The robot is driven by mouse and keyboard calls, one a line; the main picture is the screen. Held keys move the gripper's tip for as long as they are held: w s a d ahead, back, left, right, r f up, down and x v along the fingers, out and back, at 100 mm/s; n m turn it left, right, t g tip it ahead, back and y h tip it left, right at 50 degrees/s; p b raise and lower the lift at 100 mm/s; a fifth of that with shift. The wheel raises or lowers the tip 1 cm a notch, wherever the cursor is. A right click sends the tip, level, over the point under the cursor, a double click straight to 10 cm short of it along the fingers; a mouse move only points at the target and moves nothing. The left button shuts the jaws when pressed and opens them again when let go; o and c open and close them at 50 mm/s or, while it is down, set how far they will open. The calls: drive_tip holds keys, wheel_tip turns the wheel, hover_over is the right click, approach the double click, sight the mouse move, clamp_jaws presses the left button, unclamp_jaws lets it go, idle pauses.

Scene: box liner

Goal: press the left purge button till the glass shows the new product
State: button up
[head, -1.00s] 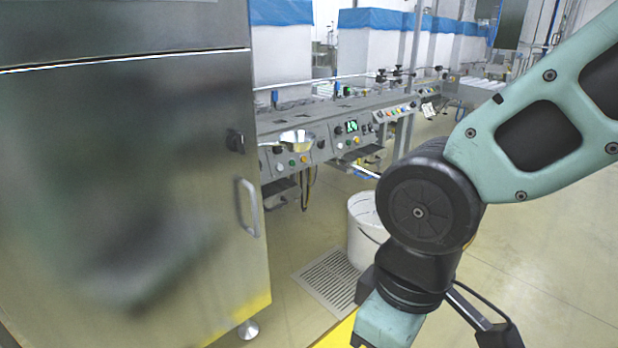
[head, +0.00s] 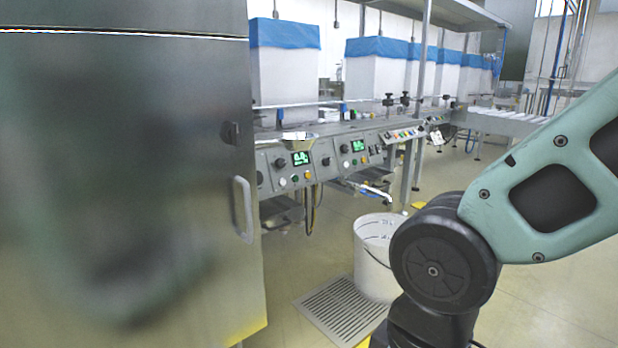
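The grey control panel (head: 327,162) runs along the front of the machine line, beyond the steel cabinet. Its left section has a green-lit display (head: 300,158) with a row of small round buttons (head: 295,179) in white, green and orange below it. A second green display (head: 358,146) with buttons sits further right. Which button is the left purge button is too small to tell. I cannot make out a sight glass or any product in it. My gripper is out of view; only my arm's upper links show at right.
A large steel cabinet (head: 120,180) with a handle (head: 243,210) fills the left and hides the panel's near end. Open floor lies at right.

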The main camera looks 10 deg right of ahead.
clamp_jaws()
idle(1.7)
